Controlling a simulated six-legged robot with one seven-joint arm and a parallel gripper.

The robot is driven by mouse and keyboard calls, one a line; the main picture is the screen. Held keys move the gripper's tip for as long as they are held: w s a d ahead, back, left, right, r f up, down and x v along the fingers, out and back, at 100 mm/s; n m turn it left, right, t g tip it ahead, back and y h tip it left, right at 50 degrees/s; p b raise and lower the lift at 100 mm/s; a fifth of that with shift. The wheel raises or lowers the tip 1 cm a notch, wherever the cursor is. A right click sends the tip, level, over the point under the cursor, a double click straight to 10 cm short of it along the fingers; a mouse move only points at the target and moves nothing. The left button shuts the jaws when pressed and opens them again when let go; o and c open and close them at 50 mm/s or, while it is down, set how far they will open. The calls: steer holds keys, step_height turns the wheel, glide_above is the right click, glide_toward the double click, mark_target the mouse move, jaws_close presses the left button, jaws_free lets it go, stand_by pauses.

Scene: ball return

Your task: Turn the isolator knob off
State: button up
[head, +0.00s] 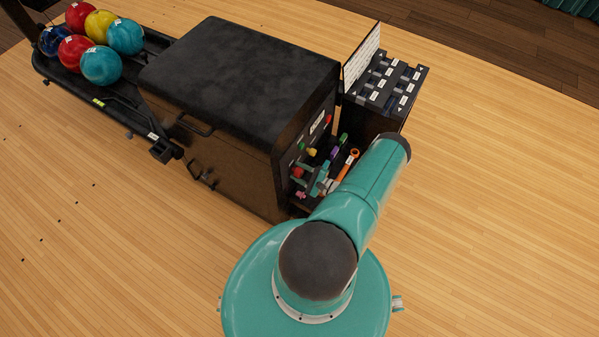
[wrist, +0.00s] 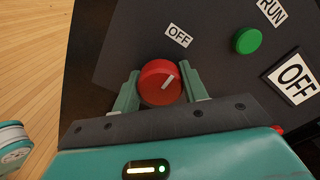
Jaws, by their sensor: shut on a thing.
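The red round isolator knob (wrist: 152,85) sits on a dark panel in the wrist view. Its white pointer mark slants toward the upper right. A white OFF label (wrist: 178,36) is on the panel above and slightly right of the knob. My gripper (wrist: 161,88) is shut on the knob, with one teal finger on its left side and one on its right. In the head view my gripper (head: 322,180) is at the panel on the dark machine's right side, partly hidden by my arm.
A green button (wrist: 247,40) with a RUN label (wrist: 272,10) and a larger OFF plate (wrist: 295,80) are to the right. The dark machine (head: 240,65) stands left of my arm. A black rack (head: 388,82) stands behind. Several balls (head: 101,65) rest at upper left. Wooden floor is clear at right.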

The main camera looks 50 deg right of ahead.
stand_by(0.4)
steer(key=o, duration=1)
steer(key=s+d, duration=0.1)
steer(key=s, duration=1.2)
steer(key=shift+s+d, duration=0.2)
steer(key=shift+s, duration=0.2)
